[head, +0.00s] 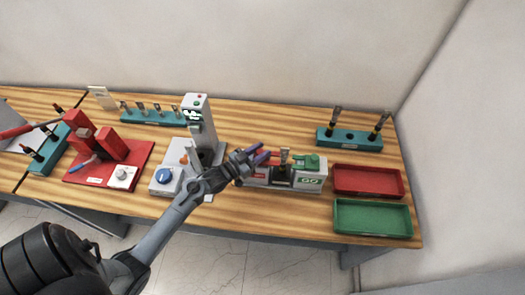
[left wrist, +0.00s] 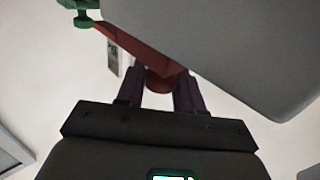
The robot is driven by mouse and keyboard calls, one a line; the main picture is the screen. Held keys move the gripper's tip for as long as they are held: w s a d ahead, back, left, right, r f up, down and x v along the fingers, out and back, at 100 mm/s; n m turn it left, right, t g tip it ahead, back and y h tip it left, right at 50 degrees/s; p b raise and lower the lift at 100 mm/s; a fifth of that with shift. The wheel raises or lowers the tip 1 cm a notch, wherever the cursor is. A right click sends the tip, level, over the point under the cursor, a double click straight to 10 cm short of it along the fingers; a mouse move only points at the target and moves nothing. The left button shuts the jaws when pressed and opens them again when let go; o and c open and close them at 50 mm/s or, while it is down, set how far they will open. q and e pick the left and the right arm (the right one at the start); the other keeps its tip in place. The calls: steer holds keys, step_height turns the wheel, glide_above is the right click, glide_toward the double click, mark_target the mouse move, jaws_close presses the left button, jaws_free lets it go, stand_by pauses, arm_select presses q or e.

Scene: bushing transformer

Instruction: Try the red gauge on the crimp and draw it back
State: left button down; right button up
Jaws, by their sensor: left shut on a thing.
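My left gripper (head: 259,155) is shut on the red gauge (head: 275,153) at the gauge stand (head: 310,181). In the left wrist view the red gauge (left wrist: 150,58) sits between the purple fingers of my left gripper (left wrist: 160,85). The crimp (head: 284,157) stands upright in a dark holder in the middle of the stand. The gauge reaches toward it from the left; I cannot tell whether it touches it. The green gauge (head: 308,162) rests on the stand's right side, above the GO label. My right gripper is out of view.
A red tray (head: 368,194) and a green tray (head: 340,229) lie right of the stand. A teal rack (head: 349,145) with upright parts is behind them. A grey press (head: 197,115) stands left of my gripper, and a red fixture (head: 148,150) is farther left.

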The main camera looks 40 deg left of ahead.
arm_select(q)
steer(key=c, duration=0.9)
jaws_free()
steer(key=shift+o, duration=0.2)
steer(key=s+a+b, duration=0.1)
steer(key=s, duration=0.9)
steer(key=shift+s+a+b, duration=0.3)
steer(key=shift+s+a, duration=0.05)
steer(key=shift+s, duration=0.05)
